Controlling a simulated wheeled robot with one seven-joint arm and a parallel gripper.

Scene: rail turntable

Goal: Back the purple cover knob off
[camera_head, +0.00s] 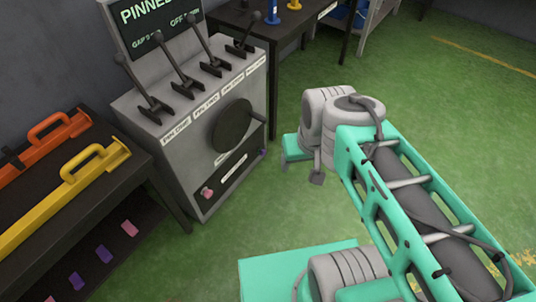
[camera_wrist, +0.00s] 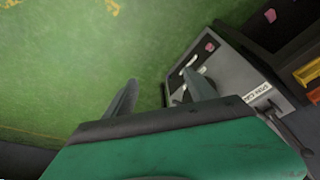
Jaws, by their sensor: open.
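The purple cover knob (camera_head: 263,152) is a small knob on the lower right of the grey console's (camera_head: 180,150) front, at the right end of a dark strip. A pink knob (camera_head: 207,192) is at the strip's lower left; it also shows in the wrist view (camera_wrist: 209,46). I cannot make out the purple knob in the wrist view; the right finger covers part of the console. My gripper (camera_wrist: 161,84) is open, with nothing seen between its fingers.
The console carries several black levers, a round dark disc (camera_head: 232,126) and a screen (camera_head: 155,25). A dark bench (camera_head: 75,210) at left holds orange (camera_head: 45,142) and yellow (camera_head: 70,195) handled bars. Another table (camera_head: 322,22) stands behind. Green floor lies open between console and arm.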

